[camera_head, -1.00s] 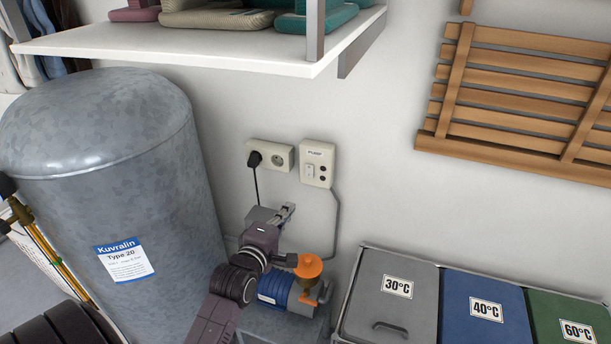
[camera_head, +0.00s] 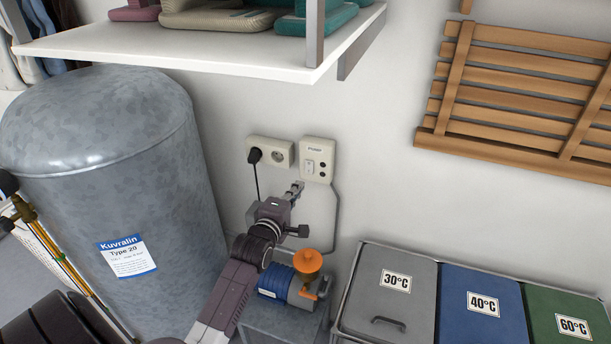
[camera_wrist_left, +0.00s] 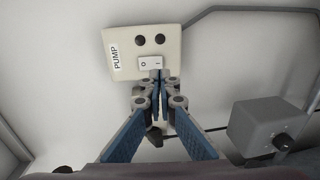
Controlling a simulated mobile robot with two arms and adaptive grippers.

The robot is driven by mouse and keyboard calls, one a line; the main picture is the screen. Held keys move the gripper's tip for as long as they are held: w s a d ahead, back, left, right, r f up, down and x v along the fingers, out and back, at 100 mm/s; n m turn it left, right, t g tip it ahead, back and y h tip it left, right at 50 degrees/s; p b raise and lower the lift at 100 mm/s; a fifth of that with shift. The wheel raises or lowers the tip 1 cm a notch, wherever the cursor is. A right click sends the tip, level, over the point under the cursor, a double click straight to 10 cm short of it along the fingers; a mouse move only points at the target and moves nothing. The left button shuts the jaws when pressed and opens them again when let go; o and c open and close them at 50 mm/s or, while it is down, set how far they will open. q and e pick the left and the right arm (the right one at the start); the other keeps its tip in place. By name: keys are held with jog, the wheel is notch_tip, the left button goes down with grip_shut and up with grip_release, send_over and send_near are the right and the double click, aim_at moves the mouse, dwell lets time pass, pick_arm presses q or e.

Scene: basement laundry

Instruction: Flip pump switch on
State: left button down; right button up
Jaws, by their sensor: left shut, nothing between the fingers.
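The pump switch box (camera_head: 318,160) is a cream plate on the wall marked PUMP, with a small white rocker (camera_head: 311,166) and two dark round buttons or lamps. In the left wrist view the rocker (camera_wrist_left: 150,63) shows its O and I marks. My left gripper (camera_head: 297,187) is just below and left of the box in the head view, its fingers shut and empty. In the left wrist view its fingertips (camera_wrist_left: 159,77) overlap the rocker's lower edge on the I side; I cannot tell whether they touch it. My right gripper is not in view.
A socket (camera_head: 270,153) with a black plug sits left of the box. Below are a blue pump (camera_head: 274,281) with an orange funnel (camera_head: 308,262). A grey tank (camera_head: 105,190) stands left, lidded bins (camera_head: 390,292) right, and a shelf (camera_head: 200,45) overhangs above.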

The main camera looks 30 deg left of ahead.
aim_at(309, 172)
pick_arm(q)
jog(key=shift+p+x, duration=0.55)
jog(key=shift+x, duration=2.75)
jog(key=shift+w+f+t+b, duration=0.3)
jog(key=shift+f+b, duration=0.1)
jog(key=shift+b, duration=0.8)
jog(key=shift+r, duration=0.35)
